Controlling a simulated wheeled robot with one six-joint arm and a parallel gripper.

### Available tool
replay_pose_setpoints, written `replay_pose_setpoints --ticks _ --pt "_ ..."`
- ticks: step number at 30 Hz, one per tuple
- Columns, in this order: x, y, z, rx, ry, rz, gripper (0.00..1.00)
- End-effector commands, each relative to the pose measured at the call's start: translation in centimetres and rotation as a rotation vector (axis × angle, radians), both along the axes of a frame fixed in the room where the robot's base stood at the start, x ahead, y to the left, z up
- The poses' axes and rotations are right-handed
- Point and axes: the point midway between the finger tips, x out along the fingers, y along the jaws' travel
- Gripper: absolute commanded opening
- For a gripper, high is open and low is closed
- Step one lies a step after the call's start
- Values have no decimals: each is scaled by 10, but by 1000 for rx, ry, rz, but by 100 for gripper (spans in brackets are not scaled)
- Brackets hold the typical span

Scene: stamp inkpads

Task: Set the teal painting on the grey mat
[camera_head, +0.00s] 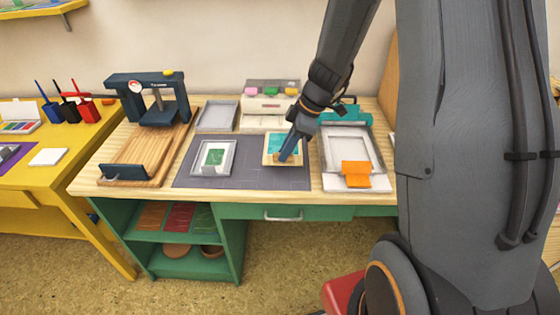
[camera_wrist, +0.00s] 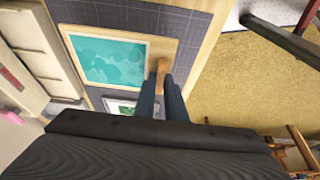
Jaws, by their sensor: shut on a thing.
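The teal painting (camera_head: 284,140) has a pale tan border and lies flat over the right part of the grey mat (camera_head: 245,178). My gripper (camera_head: 288,157) reaches down onto its right side. In the wrist view the painting (camera_wrist: 108,60) shows teal blotches, with the grey mat (camera_wrist: 110,14) around it. There my gripper (camera_wrist: 163,92) is shut on a tan tab at the painting's edge. Whether the painting touches the mat or is just above it, I cannot tell.
A grey frame with a green picture (camera_head: 213,158) lies on the mat's left. A wooden board with a dark press (camera_head: 150,100) stands left. A teal-and-white press with an orange flap (camera_head: 355,175) stands right. A grey tray (camera_head: 217,115) and a white box (camera_head: 268,108) stand behind.

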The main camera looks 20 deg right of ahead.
Motion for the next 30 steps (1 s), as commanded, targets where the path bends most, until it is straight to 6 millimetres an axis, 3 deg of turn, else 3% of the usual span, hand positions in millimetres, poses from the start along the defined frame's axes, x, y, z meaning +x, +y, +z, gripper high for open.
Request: replay_pose_setpoints --ticks 12,26,27,30 --pt "0 0 -44 -1 1 -1 0" --pt "1 0 -49 -1 -2 -1 0" --pt "1 0 -49 -1 -1 0 15" --pt "0 0 -48 -1 -1 0 29"
